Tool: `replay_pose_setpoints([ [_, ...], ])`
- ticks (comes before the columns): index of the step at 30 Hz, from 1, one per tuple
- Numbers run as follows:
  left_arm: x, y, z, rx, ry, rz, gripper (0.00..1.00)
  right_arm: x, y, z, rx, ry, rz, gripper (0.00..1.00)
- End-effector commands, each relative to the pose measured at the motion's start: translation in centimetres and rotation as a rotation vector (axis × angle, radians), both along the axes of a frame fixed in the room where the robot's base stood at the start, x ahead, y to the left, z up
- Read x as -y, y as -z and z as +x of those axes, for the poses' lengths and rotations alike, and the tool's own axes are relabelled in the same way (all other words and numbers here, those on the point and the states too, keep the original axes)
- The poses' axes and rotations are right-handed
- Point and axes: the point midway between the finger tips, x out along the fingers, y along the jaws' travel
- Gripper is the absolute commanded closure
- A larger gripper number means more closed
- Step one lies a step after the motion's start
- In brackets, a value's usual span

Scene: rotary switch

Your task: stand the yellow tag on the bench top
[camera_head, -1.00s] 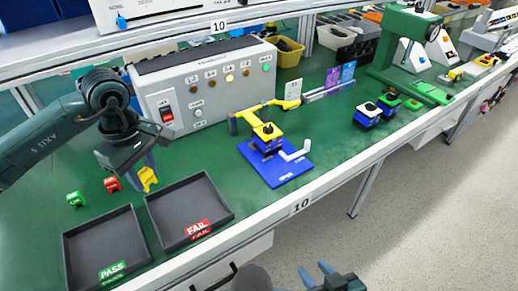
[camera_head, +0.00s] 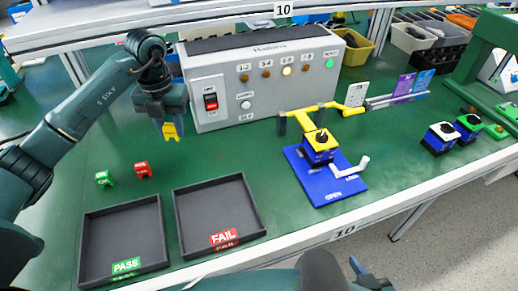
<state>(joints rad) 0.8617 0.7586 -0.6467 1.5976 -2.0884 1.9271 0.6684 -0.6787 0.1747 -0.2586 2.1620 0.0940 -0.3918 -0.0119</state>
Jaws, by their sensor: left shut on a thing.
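My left gripper (camera_head: 171,123) is shut on the yellow tag (camera_head: 171,132). The tag hangs below the fingers, in front of the grey test box's left end, and looks clear of the green bench top (camera_head: 215,163). The fingers hide its upper part. The red tag (camera_head: 143,170) and the green tag (camera_head: 104,178) stand on the bench, lower left of it. My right gripper (camera_head: 367,276) is at the bottom edge, off the bench front and partly cut off; its opening is unclear.
The PASS tray (camera_head: 84,247) and FAIL tray (camera_head: 178,222) lie near the front edge. The grey test box (camera_head: 262,107) stands at the back. A blue fixture (camera_head: 340,188) with a yellow clamp is at centre right. Bench between tags and box is clear.

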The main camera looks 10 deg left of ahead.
Motion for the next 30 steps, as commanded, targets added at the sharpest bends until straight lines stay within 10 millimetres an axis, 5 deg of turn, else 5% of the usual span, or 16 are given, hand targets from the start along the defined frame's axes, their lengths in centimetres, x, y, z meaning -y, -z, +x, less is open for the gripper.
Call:
replay_pose_setpoints([
  [5, 0.0, 0.7, 0.0, -0.002, 0.0, 0.0, 0.92, 0.0, 0.1, -0.1, -0.003, -0.001, 0.0, 0.64],
  [12, 0.1, 5.0, -0.1, -0.004, 0.002, -0.001, 0.92, -0.1, 0.2, -0.2, -0.007, -0.002, -0.002, 0.64],
  [25, 0.0, 9.7, -0.1, -0.003, 0.003, -0.001, 0.92, -0.1, 0.2, -0.2, -0.008, -0.001, -0.004, 0.64],
  [30, 0.0, 10.0, 0.0, 0.002, 0.003, -0.001, 0.92, -0.1, 0.2, -0.2, -0.008, -0.002, -0.004, 0.64],
])
